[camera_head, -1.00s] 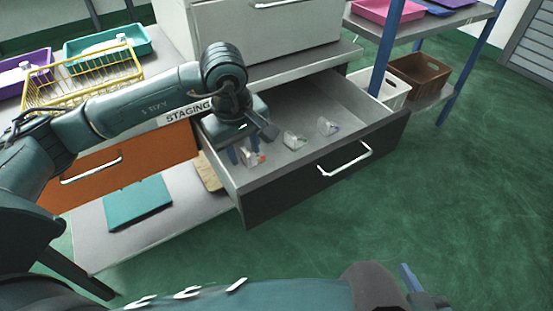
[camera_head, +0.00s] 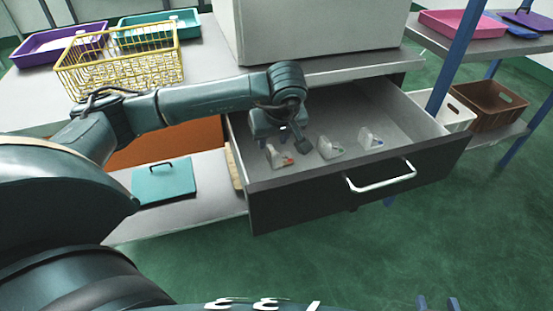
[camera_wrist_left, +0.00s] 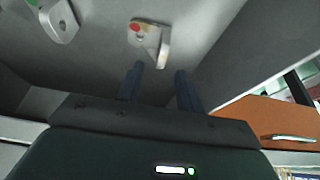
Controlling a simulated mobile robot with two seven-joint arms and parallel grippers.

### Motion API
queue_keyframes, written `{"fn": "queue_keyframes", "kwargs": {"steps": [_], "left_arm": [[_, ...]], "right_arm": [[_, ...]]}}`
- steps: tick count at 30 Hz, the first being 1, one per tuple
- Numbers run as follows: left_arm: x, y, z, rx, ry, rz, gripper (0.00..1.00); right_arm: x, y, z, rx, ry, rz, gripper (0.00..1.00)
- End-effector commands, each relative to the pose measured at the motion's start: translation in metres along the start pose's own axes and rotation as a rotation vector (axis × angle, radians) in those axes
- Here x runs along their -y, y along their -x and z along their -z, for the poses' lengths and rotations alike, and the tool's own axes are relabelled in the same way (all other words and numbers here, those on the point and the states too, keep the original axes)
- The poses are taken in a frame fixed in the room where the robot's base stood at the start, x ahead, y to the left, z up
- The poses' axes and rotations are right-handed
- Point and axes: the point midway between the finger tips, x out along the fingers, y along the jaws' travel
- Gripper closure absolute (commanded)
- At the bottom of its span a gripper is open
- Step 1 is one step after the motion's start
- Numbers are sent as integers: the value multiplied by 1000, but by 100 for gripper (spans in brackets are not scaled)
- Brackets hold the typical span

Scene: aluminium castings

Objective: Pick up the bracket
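Three small pale metal brackets stand in the open dark-fronted drawer (camera_head: 400,112). One with a red mark (camera_head: 281,157) is at the left, one with a green mark (camera_head: 331,148) is in the middle, and one with a blue mark (camera_head: 370,138) is at the right. My left gripper (camera_head: 276,143) is over the drawer's left part, beside the red-marked bracket. In the wrist view its two fingers (camera_wrist_left: 158,82) are apart and empty, with the red-marked bracket (camera_wrist_left: 149,40) just beyond their tips. The green-marked bracket (camera_wrist_left: 60,20) is at upper left there. My right gripper (camera_head: 437,303) shows two separated fingertips at the bottom edge.
The drawer handle (camera_head: 382,180) juts out in front. A yellow wire basket (camera_head: 120,70) and trays stand on the counter at left. A teal lidded item (camera_head: 163,185) lies on the lower shelf. Blue-posted shelving (camera_head: 455,60) stands at right. The green floor in front is clear.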

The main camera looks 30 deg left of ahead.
Motion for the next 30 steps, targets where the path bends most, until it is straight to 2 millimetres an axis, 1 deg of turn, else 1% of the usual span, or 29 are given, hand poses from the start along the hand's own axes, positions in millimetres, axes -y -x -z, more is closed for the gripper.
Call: {"fn": "queue_keyframes", "kwargs": {"steps": [4, 9, 12, 15, 21, 30], "left_arm": [[1, -14, -2, 1, 1, 2, 64], [2, -40, -7, 2, 2, 2, 64], [2, -50, -6, 1, 1, 0, 64], [2, -54, -5, 0, 1, -1, 64], [2, -54, -5, 0, 1, -1, 64], [2, -53, -5, 0, 1, -1, 88]], "right_arm": [[0, -2, -2, -17, 6, -2, 64], [1, -4, -1, -70, 25, -5, 64], [2, -5, 0, -90, 30, -7, 64], [2, -5, 1, -99, 33, -7, 64], [2, -5, 2, -99, 33, -8, 64], [2, -5, 2, -98, 32, -7, 64]]}}
